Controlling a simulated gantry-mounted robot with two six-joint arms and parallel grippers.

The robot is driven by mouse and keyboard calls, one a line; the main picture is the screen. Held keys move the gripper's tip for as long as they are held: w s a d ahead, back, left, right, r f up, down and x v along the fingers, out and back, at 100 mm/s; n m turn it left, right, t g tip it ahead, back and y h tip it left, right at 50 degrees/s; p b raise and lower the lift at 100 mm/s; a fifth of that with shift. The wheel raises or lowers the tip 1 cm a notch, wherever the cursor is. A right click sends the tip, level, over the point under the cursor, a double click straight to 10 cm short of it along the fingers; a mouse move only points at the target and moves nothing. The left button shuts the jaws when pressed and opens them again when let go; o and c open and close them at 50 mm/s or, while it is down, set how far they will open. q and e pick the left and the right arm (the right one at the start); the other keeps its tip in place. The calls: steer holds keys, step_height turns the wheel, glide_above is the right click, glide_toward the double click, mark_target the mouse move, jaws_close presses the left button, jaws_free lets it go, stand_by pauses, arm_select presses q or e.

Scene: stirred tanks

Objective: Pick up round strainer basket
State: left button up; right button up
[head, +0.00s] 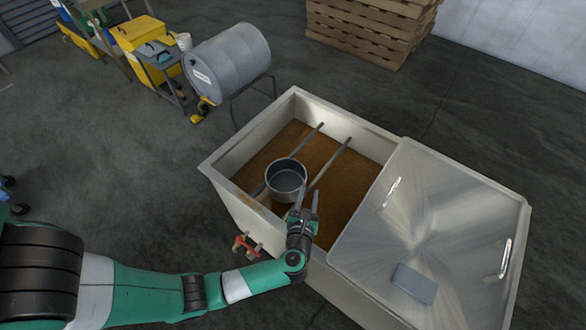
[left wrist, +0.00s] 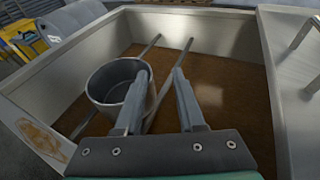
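The round strainer basket (head: 286,180) is a grey metal pot-shaped container, upright on two metal rails across the open tank. It also shows in the left wrist view (left wrist: 112,88), left of centre. My left gripper (head: 307,198) is at the basket's near right side, over the tank's front edge. My right gripper is in neither view.
The tank (head: 222,166) holds brown liquid below the rails (head: 330,162). A metal lid (head: 450,225) with two handles covers its right part, with a grey block (head: 414,283) on it. A red-handled valve (head: 246,247) sticks out in front.

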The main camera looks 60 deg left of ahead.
arm_select(q)
steer(key=s+f+n+g, duration=0.1)
steer(key=s+f+g, duration=0.1)
steer(key=s+f, duration=0.1)
steer(key=shift+t, duration=0.3)
steer(key=b+x, duration=0.1)
steer(key=x, duration=0.3)
steer(key=b+x, duration=0.2)
steer(key=x, duration=0.1)
steer(key=b+x, duration=0.2)
steer(key=x, duration=0.2)
steer(key=shift+w+a+f, duration=0.1)
steer(key=shift+f, duration=0.35)
steer(key=shift+w+a+b, duration=0.2)
steer(key=shift+a+b, duration=0.05)
steer(key=shift+b, duration=0.05)
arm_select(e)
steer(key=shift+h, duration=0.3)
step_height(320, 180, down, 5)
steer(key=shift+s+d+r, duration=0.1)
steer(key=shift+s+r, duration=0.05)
arm_select(q)
jaws_close()
steer(key=shift+r, duration=0.1)
